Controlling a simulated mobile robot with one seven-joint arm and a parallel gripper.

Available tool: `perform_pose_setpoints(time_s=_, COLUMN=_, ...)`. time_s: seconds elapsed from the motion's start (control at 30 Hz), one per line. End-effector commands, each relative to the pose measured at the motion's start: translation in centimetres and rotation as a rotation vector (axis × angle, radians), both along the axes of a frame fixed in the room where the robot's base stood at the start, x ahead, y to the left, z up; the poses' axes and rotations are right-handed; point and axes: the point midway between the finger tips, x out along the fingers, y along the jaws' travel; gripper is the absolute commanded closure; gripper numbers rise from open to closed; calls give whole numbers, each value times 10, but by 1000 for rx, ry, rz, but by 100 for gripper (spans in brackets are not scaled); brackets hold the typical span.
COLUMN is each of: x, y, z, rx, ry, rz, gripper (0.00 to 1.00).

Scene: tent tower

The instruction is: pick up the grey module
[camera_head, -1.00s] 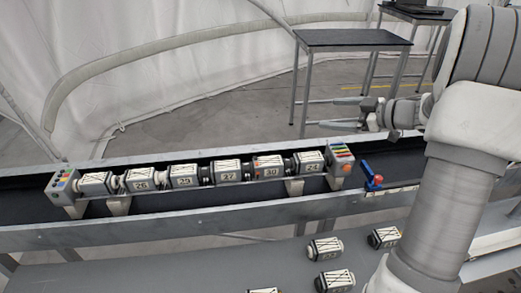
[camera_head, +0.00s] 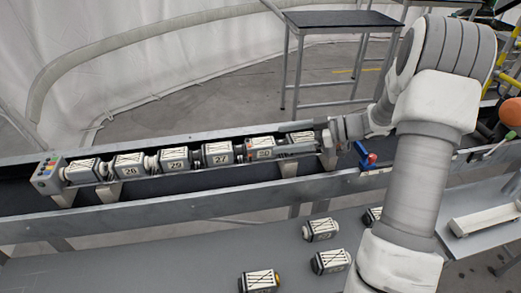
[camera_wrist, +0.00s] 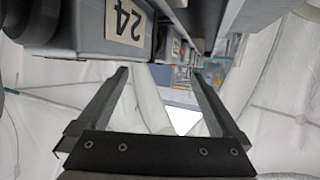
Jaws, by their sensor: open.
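Several grey modules with white numbered labels sit in a row on a rack in the head view; which one the task means I cannot tell. The module at the right end (camera_head: 301,136) is partly hidden by my gripper (camera_head: 298,150). In the wrist view a grey module marked 24 (camera_wrist: 124,22) is close, at upper left, above and beside the left finger. My gripper (camera_wrist: 160,73) is open, and nothing shows between its fingers. Other modules lie loose on the lower grey table, one (camera_head: 321,229) near the middle and another (camera_head: 331,261) in front.
The rack's left end block with coloured buttons (camera_head: 48,174) stands in the dark conveyor trough, whose metal rail (camera_head: 180,208) runs along the front. A blue and red clamp (camera_head: 365,156) is right of the row. A black-topped table (camera_head: 340,19) stands behind.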

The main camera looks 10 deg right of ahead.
Motion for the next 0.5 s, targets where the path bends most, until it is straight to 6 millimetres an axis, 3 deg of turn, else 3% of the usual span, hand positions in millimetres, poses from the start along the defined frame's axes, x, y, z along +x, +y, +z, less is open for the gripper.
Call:
perform_pose_setpoints(time_s=0.17, x=4, y=9, z=-4, rx=0, ry=0, rz=-1, gripper=0)
perform_pose_setpoints(time_s=0.5, x=18, y=49, z=-20, rx=0, ry=0, rz=0, gripper=0)
